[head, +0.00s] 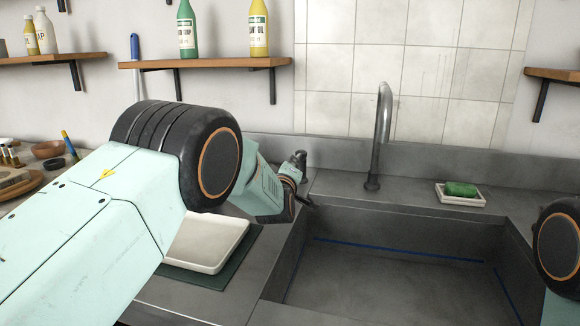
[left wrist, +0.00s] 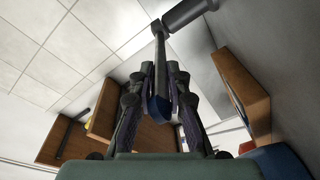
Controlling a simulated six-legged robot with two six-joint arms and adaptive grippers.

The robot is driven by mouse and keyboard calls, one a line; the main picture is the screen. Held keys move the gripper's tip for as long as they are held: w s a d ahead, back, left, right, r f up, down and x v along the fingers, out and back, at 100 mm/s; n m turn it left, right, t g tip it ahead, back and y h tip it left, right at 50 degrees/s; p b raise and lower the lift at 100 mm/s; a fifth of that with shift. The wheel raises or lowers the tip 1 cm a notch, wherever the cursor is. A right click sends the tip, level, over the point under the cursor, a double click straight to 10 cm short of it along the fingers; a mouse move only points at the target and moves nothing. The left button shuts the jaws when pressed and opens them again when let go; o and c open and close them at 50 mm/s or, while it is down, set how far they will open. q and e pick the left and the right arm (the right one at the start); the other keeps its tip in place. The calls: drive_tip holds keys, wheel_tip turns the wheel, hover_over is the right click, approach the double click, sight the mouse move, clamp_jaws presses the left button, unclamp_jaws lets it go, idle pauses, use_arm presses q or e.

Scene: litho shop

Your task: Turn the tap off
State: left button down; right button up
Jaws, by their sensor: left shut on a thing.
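The grey tap spout (head: 381,140) rises behind the sink (head: 400,218); I see no stream of water from it. The tap's post (head: 299,160) stands left of the spout, just behind my left gripper (head: 306,200). In the left wrist view, the tap's lever (left wrist: 160,52), a thin dark bar with a blue tip, runs from a round grey post (left wrist: 188,12) down between the fingers of my left gripper (left wrist: 160,82). The fingers are shut on the lever. In the head view my left arm partly hides the handle. My right gripper is out of view.
A green sponge (head: 460,189) lies in a white dish (head: 447,198) right of the spout. A white tray (head: 207,243) sits on a dark mat left of the sink. Shelves with bottles (head: 186,30) hang on the wall. A blue line (head: 400,252) runs inside the basin.

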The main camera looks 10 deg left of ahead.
use_arm(q)
drive_tip(key=shift+d+r, duration=0.1)
drive_tip(key=shift+d, duration=0.05)
drive_tip(key=c, duration=1.4)
unclamp_jaws()
drive_tip(key=shift+o, duration=0.2)
drive_tip(key=shift+s, duration=0.55)
drive_tip(key=s, duration=1)
drive_tip(key=shift+s+d, duration=0.4)
